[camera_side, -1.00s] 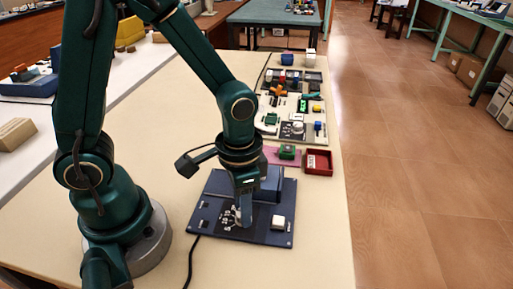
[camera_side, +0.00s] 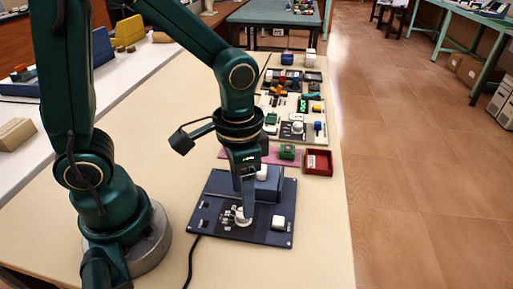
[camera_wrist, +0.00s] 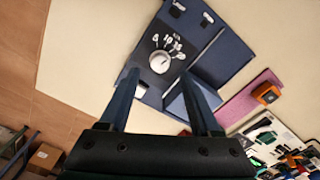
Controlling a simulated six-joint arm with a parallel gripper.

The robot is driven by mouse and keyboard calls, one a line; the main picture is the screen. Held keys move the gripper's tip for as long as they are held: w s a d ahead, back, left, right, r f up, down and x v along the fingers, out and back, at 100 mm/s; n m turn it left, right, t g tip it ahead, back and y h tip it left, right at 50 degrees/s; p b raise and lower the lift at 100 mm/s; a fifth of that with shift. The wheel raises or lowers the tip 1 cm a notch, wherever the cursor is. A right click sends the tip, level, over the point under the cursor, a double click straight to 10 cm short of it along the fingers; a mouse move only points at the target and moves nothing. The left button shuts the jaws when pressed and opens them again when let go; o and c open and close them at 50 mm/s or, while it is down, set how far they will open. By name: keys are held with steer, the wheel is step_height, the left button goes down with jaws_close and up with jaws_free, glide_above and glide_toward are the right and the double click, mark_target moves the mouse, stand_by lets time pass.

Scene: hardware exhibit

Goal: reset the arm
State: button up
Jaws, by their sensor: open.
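My gripper (camera_side: 246,208) points down over a dark blue panel (camera_side: 212,226) on the table. In the wrist view my gripper (camera_wrist: 160,76) is open, its two fingers spread apart with nothing between them. A white round knob (camera_wrist: 159,62) with a printed dial of numbers lies just beyond the fingertips. In the side view the knob (camera_side: 241,217) shows right below the fingertips, partly covered by a finger. I cannot tell the exact gap between them.
A white square button (camera_side: 278,222) sits on the panel right of the knob. A raised blue block (camera_side: 268,186) stands behind. A red tray (camera_side: 318,162), a green-topped block (camera_side: 287,152) and a crowded board (camera_side: 315,125) lie farther back.

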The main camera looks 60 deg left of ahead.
steer(key=shift+r, duration=0.5)
steer(key=shift+w+r, duration=0.1)
steer(key=shift+r, duration=0.05)
steer(key=s+a+r+n+t, duration=0.3)
steer(key=s+r+t, duration=0.1)
steer(key=r, duration=0.4)
steer(key=shift+a+r+t, duration=0.25)
steer(key=shift+a+t, duration=0.15)
steer(key=shift+t, duration=0.4)
